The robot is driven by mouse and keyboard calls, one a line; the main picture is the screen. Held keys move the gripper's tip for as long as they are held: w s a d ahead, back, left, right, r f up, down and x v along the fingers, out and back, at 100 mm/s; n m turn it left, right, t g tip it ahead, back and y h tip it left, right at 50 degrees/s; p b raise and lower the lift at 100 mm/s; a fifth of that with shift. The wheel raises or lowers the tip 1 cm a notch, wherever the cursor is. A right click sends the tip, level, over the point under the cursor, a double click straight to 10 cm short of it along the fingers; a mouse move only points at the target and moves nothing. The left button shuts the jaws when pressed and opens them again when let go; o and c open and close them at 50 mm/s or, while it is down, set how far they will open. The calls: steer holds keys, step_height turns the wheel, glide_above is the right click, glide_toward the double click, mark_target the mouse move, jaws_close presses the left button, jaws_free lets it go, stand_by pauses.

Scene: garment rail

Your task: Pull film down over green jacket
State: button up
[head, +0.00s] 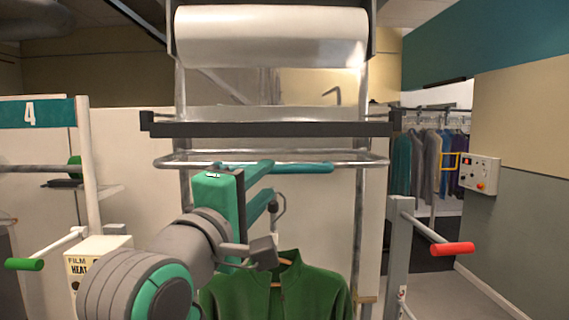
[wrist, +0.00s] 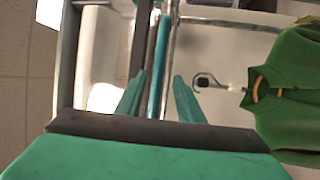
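The film roll (head: 270,38) hangs at the top of the machine frame. Below it are a dark horizontal bar (head: 270,129) and a metal hoop (head: 215,157) with a teal handle (head: 308,168) along its front. The green jacket (head: 280,295) hangs on a hanger under the hoop; it also shows at the right of the wrist view (wrist: 290,110). My gripper (head: 274,178) is open and empty, level with or just below the handle. In the wrist view, the handle (wrist: 159,75) shows between and beyond my spread fingers (wrist: 158,84). Whether clear film hangs from the hoop cannot be told.
A post with a red handle (head: 452,249) stands at right, and a green handle (head: 24,264) is at left beside a film and heat box (head: 98,262). A control box (head: 480,175) is on the right wall. Other garments (head: 432,160) hang behind.

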mark_target(284, 162)
steer(key=shift+x, duration=5.4)
steer(key=shift+r, duration=0.15)
steer(key=shift+r, duration=0.1)
jaws_close()
